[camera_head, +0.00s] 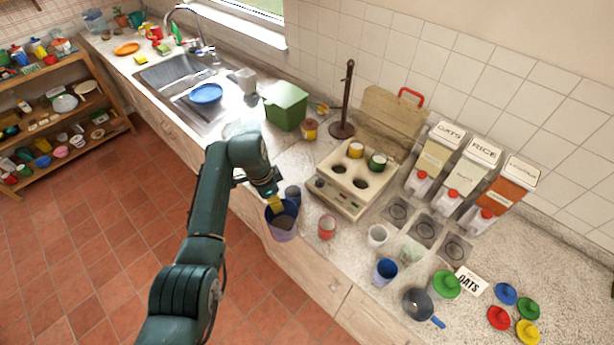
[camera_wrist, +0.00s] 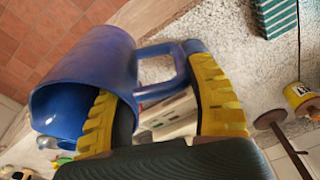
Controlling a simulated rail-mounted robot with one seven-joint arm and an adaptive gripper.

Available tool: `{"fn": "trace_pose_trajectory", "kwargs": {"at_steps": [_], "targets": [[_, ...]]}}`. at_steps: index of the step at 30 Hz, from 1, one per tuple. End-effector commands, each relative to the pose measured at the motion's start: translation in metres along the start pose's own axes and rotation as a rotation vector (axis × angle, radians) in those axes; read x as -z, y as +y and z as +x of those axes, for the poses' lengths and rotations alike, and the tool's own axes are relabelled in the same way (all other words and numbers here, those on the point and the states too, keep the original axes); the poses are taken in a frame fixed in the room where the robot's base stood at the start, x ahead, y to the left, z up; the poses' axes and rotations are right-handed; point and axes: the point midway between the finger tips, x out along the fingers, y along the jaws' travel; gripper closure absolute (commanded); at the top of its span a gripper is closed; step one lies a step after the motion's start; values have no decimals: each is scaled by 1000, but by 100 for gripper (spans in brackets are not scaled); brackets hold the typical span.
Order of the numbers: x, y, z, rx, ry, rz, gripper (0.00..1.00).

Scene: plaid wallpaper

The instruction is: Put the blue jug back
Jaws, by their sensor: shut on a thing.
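The blue jug (camera_head: 282,234) is at the front edge of the counter in the head view, below the end of my arm. In the wrist view the jug (camera_wrist: 90,62) is large and tilted, its mouth toward the lower left and its handle on the right. My gripper (camera_head: 275,203) has yellow fingers shut on the jug. In the wrist view one finger of my gripper (camera_wrist: 165,105) reaches into the mouth and the other lies outside the handle. Whether the jug touches the counter cannot be told.
A beige box with cup holes (camera_head: 345,185) is beyond. A blue cup (camera_head: 384,271) and a pan (camera_head: 419,303) stand farther right. The sink (camera_head: 178,78) is at the back left.

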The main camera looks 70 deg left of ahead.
Motion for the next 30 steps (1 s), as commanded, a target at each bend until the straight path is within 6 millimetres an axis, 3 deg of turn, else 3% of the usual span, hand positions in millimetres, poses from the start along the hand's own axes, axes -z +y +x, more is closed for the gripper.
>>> {"fn": "trace_pose_trajectory", "kwargs": {"at_steps": [8,17,30], "targets": [[9,55,2,-1,2,13,83],[21,138,5,-5,2,29,83],[51,324,10,-10,5,68,83]]}}
